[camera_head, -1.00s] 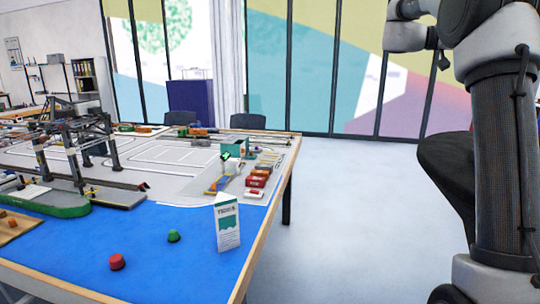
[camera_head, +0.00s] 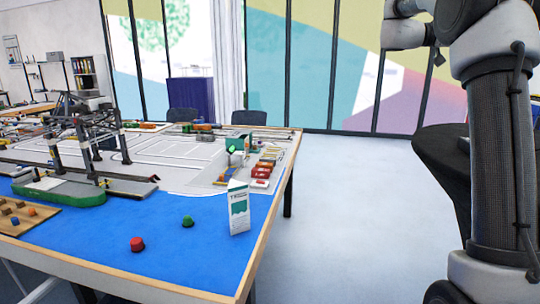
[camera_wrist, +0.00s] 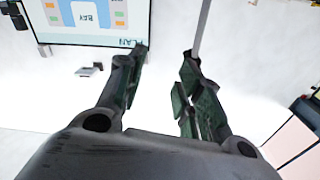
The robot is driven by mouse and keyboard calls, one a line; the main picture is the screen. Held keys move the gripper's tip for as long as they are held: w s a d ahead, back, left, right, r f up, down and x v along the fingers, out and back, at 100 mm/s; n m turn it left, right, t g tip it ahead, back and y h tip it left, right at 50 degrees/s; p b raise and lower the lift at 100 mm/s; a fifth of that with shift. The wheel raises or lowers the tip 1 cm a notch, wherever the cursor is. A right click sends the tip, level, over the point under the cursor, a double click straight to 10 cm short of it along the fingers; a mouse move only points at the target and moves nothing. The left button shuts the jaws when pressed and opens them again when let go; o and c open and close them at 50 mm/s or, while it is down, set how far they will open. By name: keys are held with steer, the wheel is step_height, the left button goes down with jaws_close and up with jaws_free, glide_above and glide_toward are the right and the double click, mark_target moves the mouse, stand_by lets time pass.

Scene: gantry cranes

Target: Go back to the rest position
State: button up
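My gripper (camera_wrist: 165,75) shows in the wrist view with its two fingers apart and nothing between them. It faces a white wall or ceiling area, away from the table. In the head view my arm stands folded at the right side, and the gripper itself is out of that view. The table (camera_head: 150,262) with the gantry crane model (camera_head: 92,145) is to the left, well apart from my arm.
Open floor (camera_head: 345,220) lies right of the table. A screen (camera_wrist: 95,22) shows in the wrist view.

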steer(key=w+d+n+t+h, duration=0.2)
steer(key=w+n+t+h, duration=0.15)
steer(key=w+t, duration=0.55)
steer(key=w+a+f+n+t+y, duration=0.4)
steer(key=w+a+n+t+y, duration=0.35)
steer(key=w+n+t, duration=0.35)
steer(key=s+a+f+n+y, duration=0.3)
steer(key=a+f+y, duration=0.3)
steer(key=a, duration=0.1)
steer(key=s+a+f+n+y, duration=0.2)
steer(key=s+a+f+y, duration=0.1)
steer(key=a+f+y, duration=0.35)
steer(key=s+a+f+n+g+y, duration=0.1)
steer(key=s+a+f+g, duration=0.15)
steer(key=s+f, duration=0.2)
steer(key=s+a+f+n+g+y, duration=0.1)
steer(key=s+a+f+g, duration=0.1)
steer(key=s+a+f, duration=0.3)
steer(key=s+a+f+n+g, duration=0.1)
steer(key=s+f+g, duration=0.1)
steer(key=s, duration=1.3)
steer(key=s+f+n+g, duration=0.1)
steer(key=s+f+g, duration=0.2)
steer(key=s, duration=1.3)
steer(key=shift+s+a+f+n+h, duration=0.2)
steer(key=shift+a+f+n+h, duration=0.2)
steer(key=shift+f, duration=0.25)
